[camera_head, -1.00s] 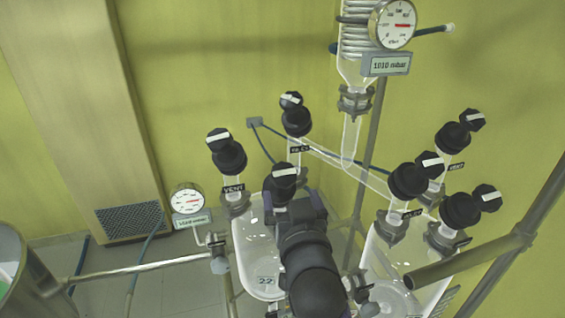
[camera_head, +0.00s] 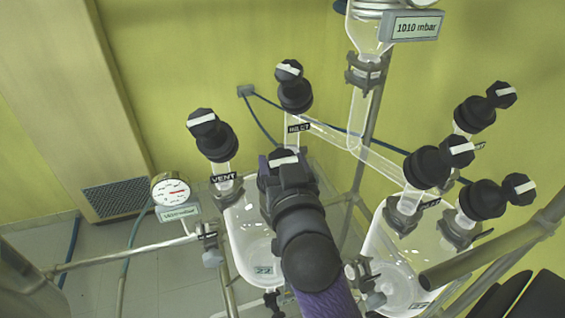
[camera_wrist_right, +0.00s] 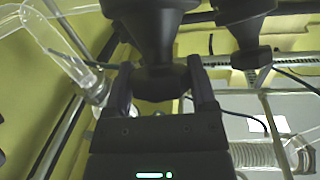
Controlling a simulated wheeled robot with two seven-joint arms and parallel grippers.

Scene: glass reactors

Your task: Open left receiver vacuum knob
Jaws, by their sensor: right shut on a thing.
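The left receiver is a clear glass vessel (camera_head: 250,243) with black knobs on top, each with a white bar. Its knob labelled VENT (camera_head: 203,124) is at the left and its knob labelled INLET (camera_head: 289,70) at the back. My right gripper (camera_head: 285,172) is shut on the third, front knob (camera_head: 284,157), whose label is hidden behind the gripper. In the right wrist view, the two fingers (camera_wrist_right: 158,88) are on either side of the black knob (camera_wrist_right: 155,82). My left gripper is not in view.
A second glass receiver (camera_head: 392,262) with several similar knobs stands close on the right. A round gauge (camera_head: 171,189) is at the left. A 1010 mbar display (camera_head: 415,26) hangs above, and a metal rail (camera_head: 490,252) crosses the right front.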

